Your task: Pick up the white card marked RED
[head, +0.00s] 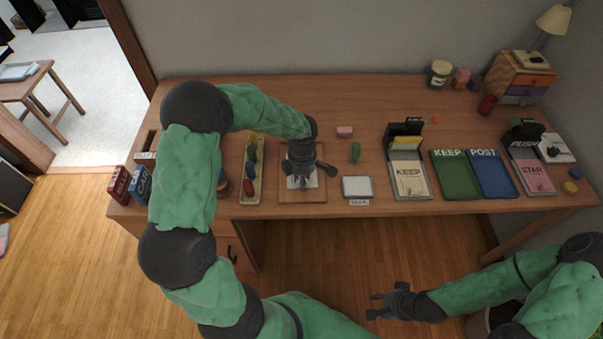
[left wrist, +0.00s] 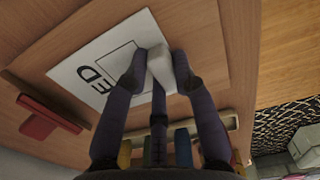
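The white card (left wrist: 88,68) lies flat on a wooden board (left wrist: 40,60) in the left wrist view. The letters "ED" show, and the rest of the word is hidden. In the head view the card (head: 294,183) is mostly covered by my left gripper (head: 303,176), which points down over it. In the left wrist view my left gripper (left wrist: 160,75) has its fingertips apart over the card. A pale block-like shape shows between them; I cannot tell whether it is part of the gripper. My right gripper (head: 380,304) is open and empty, in front of the desk.
A tray of coloured pieces (head: 241,185) stands left of the board. A pink block (head: 344,131), a green piece (head: 355,152) and a grey-white pad (head: 358,187) lie to its right.

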